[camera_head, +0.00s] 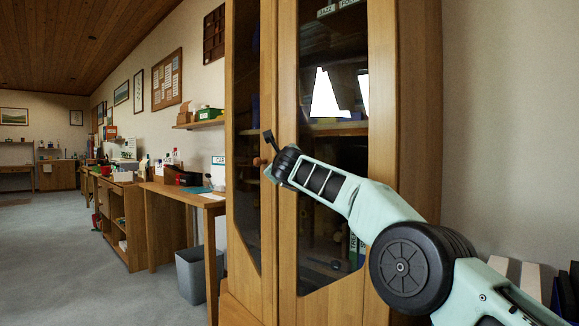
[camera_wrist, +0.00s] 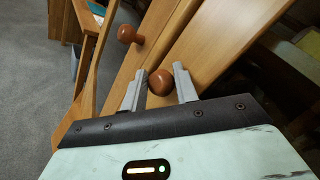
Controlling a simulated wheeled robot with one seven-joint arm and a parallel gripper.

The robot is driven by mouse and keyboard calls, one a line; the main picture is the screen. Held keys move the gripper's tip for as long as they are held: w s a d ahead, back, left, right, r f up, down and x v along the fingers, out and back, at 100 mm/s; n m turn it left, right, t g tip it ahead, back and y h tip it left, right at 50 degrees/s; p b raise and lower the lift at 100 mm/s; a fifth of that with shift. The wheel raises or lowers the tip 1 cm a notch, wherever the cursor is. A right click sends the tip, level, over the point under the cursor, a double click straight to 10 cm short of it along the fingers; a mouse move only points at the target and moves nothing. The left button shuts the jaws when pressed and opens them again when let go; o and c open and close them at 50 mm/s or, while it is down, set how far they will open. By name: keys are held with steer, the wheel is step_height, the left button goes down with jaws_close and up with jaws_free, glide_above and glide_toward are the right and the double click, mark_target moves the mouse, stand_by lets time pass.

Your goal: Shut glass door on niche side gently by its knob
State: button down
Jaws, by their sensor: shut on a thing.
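A tall wooden cabinet has two glass doors with wooden frames. The right glass door (camera_head: 288,220) and the left glass door (camera_head: 268,65) appear nearly closed in the head view; any small gap is hard to judge. My gripper (camera_wrist: 160,70) is shut on a round brown knob (camera_wrist: 160,83), with one finger on each side of it. A second round knob (camera_wrist: 130,34) stands free on the neighbouring door's stile. In the head view my gripper (camera_head: 268,155) is at the meeting stiles, and the held knob is hidden behind it.
My arm crosses the front of the right door. A wooden desk (camera_head: 185,192) and a grey waste bin (camera_head: 190,275) stand left of the cabinet. Bare wall (camera_head: 510,130) lies to the right, with books or boards low at the right edge. The grey floor at left is open.

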steer(key=shift+w+a+f, duration=0.2)
steer(key=shift+w+f, duration=0.05)
steer(key=shift+f, duration=0.25)
steer(key=shift+w+d, duration=0.2)
steer(key=shift+d, duration=0.4)
steer(key=c, duration=1.1)
jaws_free()
steer(key=shift+w+h, duration=0.1)
steer(key=shift+h, duration=0.2)
steer(key=shift+f+b, duration=0.35)
steer(key=shift+b, duration=0.8)
steer(key=s+d+r+b, duration=0.1)
steer(key=s+b, duration=0.9)
steer(key=s, duration=0.8)
steer(key=shift+r, duration=0.15)
